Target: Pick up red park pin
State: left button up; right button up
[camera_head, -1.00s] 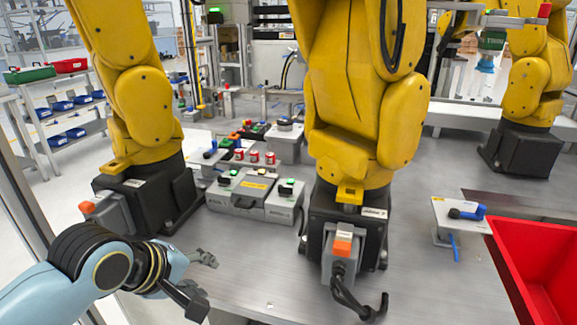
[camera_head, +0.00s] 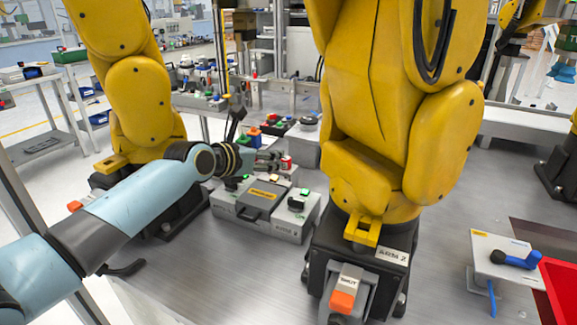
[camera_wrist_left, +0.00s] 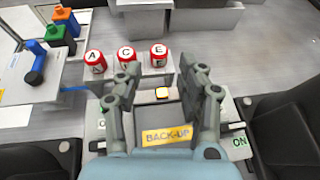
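Three red-and-white pins stand in a row in the left wrist view, lettered A (camera_wrist_left: 95,62), C (camera_wrist_left: 126,56) and E (camera_wrist_left: 158,55). In the head view one red pin (camera_head: 286,162) shows just beyond my left gripper (camera_head: 270,160), and the others are hidden by the gripper and arm. My left gripper (camera_wrist_left: 160,75) is open and empty in the wrist view. Its fingers are spread over the grey box, with the C and E pins ahead of the fingertips. I cannot tell its height above the box. My right gripper is in no view.
The grey back-up box (camera_head: 286,222) with lit buttons lies below the left gripper. Yellow robot arms (camera_head: 140,105) and (camera_head: 395,130) stand on either side. Orange, green and blue blocks (camera_wrist_left: 62,25) are left of the pins. A red bin (camera_head: 562,285) is at right.

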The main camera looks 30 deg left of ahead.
aim_at(284, 159)
pick_arm(q)
jog(key=shift+x, duration=0.85)
jog(key=shift+w+f, duration=0.2)
jog(key=shift+w, duration=0.05)
jog(key=b+x, duration=0.1)
jog(key=x, duration=0.1)
jog(key=f+b+x, duration=0.1)
jog(key=x, duration=0.2)
jog(key=shift+b, duration=0.3)
jog(key=shift+s, duration=0.1)
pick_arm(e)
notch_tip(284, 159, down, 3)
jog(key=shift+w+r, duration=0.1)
pick_arm(q)
jog(key=c, duration=0.7)
jog(key=shift+r, duration=0.1)
